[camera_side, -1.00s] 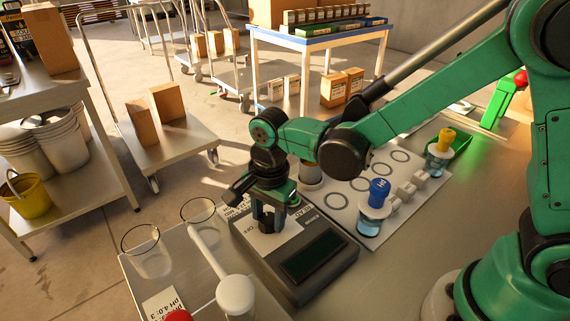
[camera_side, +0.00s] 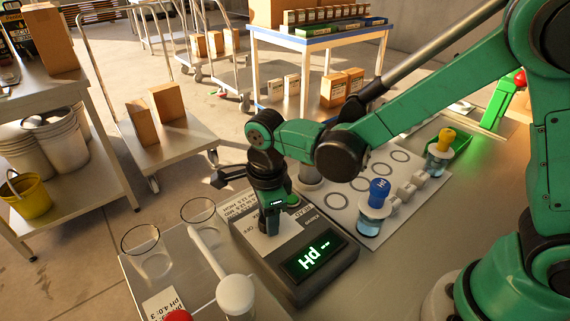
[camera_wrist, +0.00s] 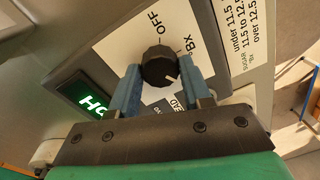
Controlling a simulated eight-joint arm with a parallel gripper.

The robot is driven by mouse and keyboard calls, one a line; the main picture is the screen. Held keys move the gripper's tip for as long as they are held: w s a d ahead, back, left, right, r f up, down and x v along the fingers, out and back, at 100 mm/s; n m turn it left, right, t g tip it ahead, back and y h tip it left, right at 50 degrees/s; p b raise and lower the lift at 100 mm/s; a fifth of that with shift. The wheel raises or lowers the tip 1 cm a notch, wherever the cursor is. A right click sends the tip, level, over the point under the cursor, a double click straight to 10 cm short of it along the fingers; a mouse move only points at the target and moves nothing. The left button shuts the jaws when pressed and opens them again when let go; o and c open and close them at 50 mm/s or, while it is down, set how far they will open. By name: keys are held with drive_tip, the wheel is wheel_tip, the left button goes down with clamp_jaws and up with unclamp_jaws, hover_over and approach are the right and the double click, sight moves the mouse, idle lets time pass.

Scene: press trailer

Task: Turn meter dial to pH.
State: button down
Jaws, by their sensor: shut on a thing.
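The meter (camera_side: 330,272) is a grey box on the bench. Its display (camera_side: 306,260) is lit green and reads pH with dashes, upside down in the side view; part of the lit display also shows at left in the wrist view (camera_wrist: 92,100). The black dial (camera_wrist: 158,64) sits on the white face panel, its white mark pointing to the lower right. OFF is printed above it and Bx to its right; lower lettering is partly hidden by my gripper. My gripper (camera_side: 271,222) points down at the panel, its blue fingers shut on both sides of the dial.
A white card (camera_side: 378,190) with ring marks holds a blue-capped jar (camera_side: 376,208) right of the meter. A yellow-capped jar (camera_side: 440,148) stands farther right.

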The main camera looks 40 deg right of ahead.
idle(0.4)
drive_tip(key=shift+c, duration=1.9)
unclamp_jaws()
drive_tip(key=shift+s+r, duration=0.15)
drive_tip(key=shift+r, duration=2.65)
drive_tip(key=s+d+r+n+t, duration=0.2)
drive_tip(key=d+n, duration=0.4)
drive_tip(key=n, duration=0.5)
drive_tip(key=s+d+r+n+t, duration=0.2)
drive_tip(key=s+d+n+t, duration=0.1)
drive_tip(key=n, duration=0.7)
drive_tip(key=d+t, duration=0.1)
drive_tip(key=d, duration=0.1)
drive_tip(key=shift+s+d+r+n+t, duration=0.2)
drive_tip(key=shift+d+n+t, duration=0.1)
drive_tip(key=shift+d+n, duration=0.1)
